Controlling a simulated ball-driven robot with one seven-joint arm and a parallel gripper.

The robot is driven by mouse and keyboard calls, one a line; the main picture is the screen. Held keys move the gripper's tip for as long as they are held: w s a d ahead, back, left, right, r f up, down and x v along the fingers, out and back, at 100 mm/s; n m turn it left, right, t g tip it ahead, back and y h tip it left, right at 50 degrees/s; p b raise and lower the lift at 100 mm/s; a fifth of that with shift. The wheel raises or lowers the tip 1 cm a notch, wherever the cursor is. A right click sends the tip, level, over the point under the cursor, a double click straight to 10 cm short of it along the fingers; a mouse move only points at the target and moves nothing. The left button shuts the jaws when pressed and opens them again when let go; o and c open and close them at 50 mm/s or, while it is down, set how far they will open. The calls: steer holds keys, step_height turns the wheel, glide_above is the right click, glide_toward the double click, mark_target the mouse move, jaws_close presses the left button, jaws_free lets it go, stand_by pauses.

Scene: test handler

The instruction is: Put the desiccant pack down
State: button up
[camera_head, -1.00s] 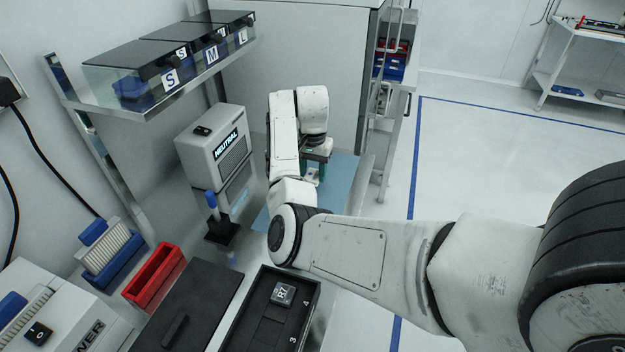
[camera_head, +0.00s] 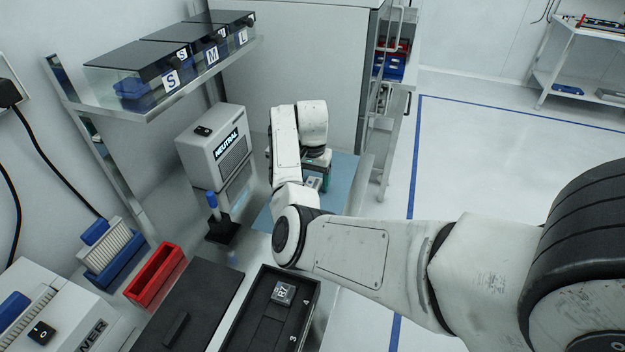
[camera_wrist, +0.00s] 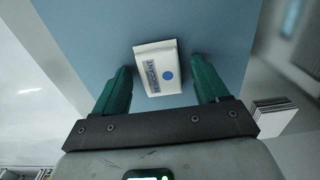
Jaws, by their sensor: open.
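The desiccant pack (camera_wrist: 152,80) is a small white packet with a blue dot and printed label. In the wrist view it lies on the blue mat (camera_wrist: 85,25), between the fingers of my gripper (camera_wrist: 161,64). The green fingers are apart, with a clear gap on the right and a narrow one on the left. In the head view my gripper (camera_head: 315,182) is low over the blue mat (camera_head: 343,185), and my arm hides part of it.
A grey box marked NEUTRAL (camera_head: 213,150) and a blue-handled tool in a black stand (camera_head: 222,232) are left of the mat. A black tray (camera_head: 262,285), a red bin (camera_head: 153,276) and a shelf of lidded bins (camera_head: 185,85) are nearby. Bare mat surrounds the pack.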

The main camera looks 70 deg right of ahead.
mark_target(312, 183)
step_height(312, 183, up, 12)
steer(key=b, duration=0.1)
steer(key=shift+r, duration=0.2)
stand_by(0.4)
stand_by(0.4)
